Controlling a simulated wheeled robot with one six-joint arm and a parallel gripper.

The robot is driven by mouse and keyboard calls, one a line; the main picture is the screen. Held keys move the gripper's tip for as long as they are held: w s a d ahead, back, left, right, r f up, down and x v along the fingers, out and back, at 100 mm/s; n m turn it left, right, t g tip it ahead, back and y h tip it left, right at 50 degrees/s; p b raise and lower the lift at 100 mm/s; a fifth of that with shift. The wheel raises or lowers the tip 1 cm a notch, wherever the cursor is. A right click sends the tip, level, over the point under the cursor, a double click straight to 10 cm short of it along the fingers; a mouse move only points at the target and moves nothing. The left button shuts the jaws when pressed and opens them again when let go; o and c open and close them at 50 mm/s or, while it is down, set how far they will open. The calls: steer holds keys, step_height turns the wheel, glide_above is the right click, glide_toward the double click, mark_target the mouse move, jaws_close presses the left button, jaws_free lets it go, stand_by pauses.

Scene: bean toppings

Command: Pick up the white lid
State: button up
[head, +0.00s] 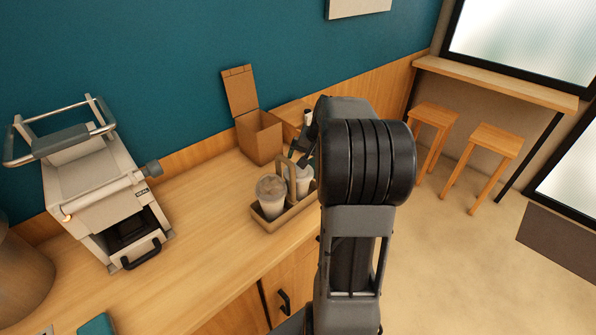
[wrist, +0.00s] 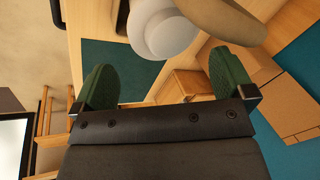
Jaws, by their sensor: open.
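A wooden carrier (head: 268,222) on the counter holds a cup (head: 271,192) with a pale, see-through looking top. Behind it stands a second, whiter cup (head: 303,180), partly hidden by my arm. In the wrist view, a white rounded thing (wrist: 163,32), which looks like the white lid on a cup, is at the top centre, cut by the frame edge. My gripper (wrist: 162,82) is open and empty, its green fingertips wide apart. The white thing appears beyond the fingertips, not between them. In the head view my gripper (head: 304,146) is mostly hidden behind my arm.
An open cardboard box (head: 260,138) stands behind the carrier by the wall. The carrier's tan handle (wrist: 222,22) rises close to the white thing.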

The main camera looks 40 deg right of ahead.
mark_target(298, 171)
steer(key=shift+p+x, duration=0.5)
steer(key=shift+x, duration=2.45)
steer(key=shift+w, duration=0.1)
steer(key=shift+c, duration=0.3)
steer(key=c, duration=0.7)
